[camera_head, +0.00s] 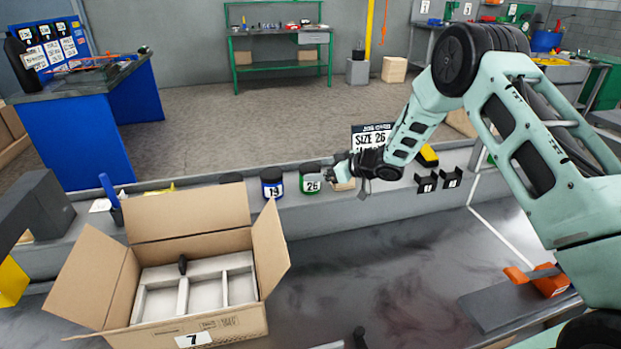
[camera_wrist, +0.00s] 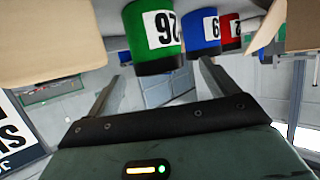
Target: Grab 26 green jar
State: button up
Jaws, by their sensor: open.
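The green jar (camera_head: 311,187) with a white "26" label stands upright on the grey ledge behind the bench. In the wrist view the green jar (camera_wrist: 153,40) hangs inverted at the top, ahead of the space between my fingers. My gripper (camera_head: 334,184) is just right of the jar, pointing at it. In the wrist view my gripper (camera_wrist: 160,80) is open with nothing between its fingers. A job card (camera_head: 371,138) reading "SIZE 26" stands behind my wrist.
A blue jar (camera_head: 272,182) labelled 19 stands left of the green one; a red jar (camera_wrist: 230,30) shows beyond it in the wrist view. An open box (camera_head: 195,335) with white dividers sits on the bench. Bench space (camera_head: 370,255) right of the box is clear.

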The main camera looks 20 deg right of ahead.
aim_at(305, 170)
jog(key=shift+p+x, duration=0.45)
jog(key=shift+x, duration=2.7)
jog(key=c, duration=1.5)
jog(key=shift+c, duration=0.2)
